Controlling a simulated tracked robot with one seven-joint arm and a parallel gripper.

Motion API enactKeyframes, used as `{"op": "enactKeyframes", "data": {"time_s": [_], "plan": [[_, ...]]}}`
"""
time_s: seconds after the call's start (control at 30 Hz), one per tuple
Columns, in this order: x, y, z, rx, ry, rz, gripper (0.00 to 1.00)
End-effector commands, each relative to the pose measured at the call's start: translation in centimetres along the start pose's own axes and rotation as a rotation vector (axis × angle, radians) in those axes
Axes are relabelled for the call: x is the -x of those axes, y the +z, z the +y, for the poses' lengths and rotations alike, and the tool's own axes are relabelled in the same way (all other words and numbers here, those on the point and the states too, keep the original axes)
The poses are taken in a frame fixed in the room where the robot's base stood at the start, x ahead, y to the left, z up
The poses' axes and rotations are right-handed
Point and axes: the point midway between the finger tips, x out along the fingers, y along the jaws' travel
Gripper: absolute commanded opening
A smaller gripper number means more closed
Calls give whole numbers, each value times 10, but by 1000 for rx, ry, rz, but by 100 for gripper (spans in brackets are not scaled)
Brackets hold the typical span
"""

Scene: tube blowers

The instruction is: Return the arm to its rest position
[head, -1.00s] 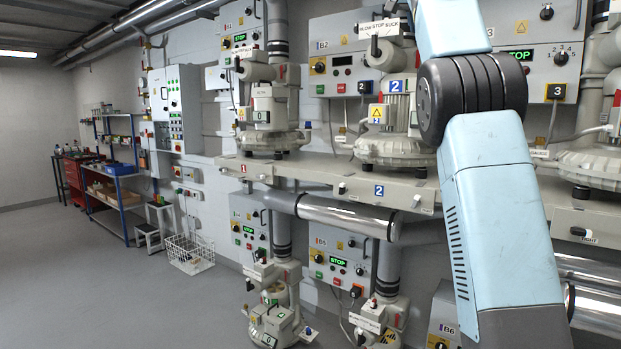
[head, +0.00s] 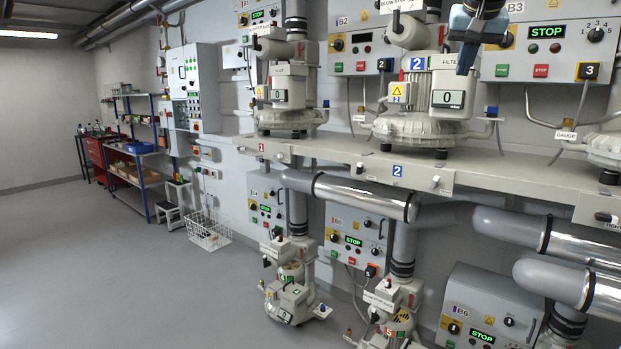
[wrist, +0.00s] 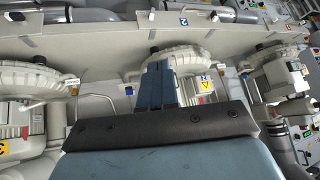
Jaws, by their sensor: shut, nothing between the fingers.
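My gripper (head: 467,60) hangs at the top edge of the head view, right of the blower marked 2 (head: 420,131) and in front of the wall panels. Only its lower end shows there; the rest of my arm is out of frame. In the wrist view my gripper's blue fingers (wrist: 155,86) lie together, shut and empty. Behind them the scene appears upside down, with the blower (wrist: 183,62) close to the fingertips in the picture. I cannot tell the gap between them.
A long shelf (head: 480,183) carries the blowers. Below it are silver pipes (head: 362,195), lower blowers (head: 290,300) and control box B6 (head: 487,310). A panel marked B3 (head: 540,50) is at the right. The floor (head: 120,270) at the left is open, with a wire basket (head: 208,232) by the wall.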

Motion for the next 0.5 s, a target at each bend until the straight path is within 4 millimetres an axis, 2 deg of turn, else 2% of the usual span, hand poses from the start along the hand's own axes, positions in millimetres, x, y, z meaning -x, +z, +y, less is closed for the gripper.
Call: {"op": "enactKeyframes", "data": {"time_s": [0.03,0.27,0.5], "plan": [[-2,25,1,18,-10,-16,0],[-23,133,2,111,-51,-75,0],[-51,256,8,207,-82,-133,0]]}}
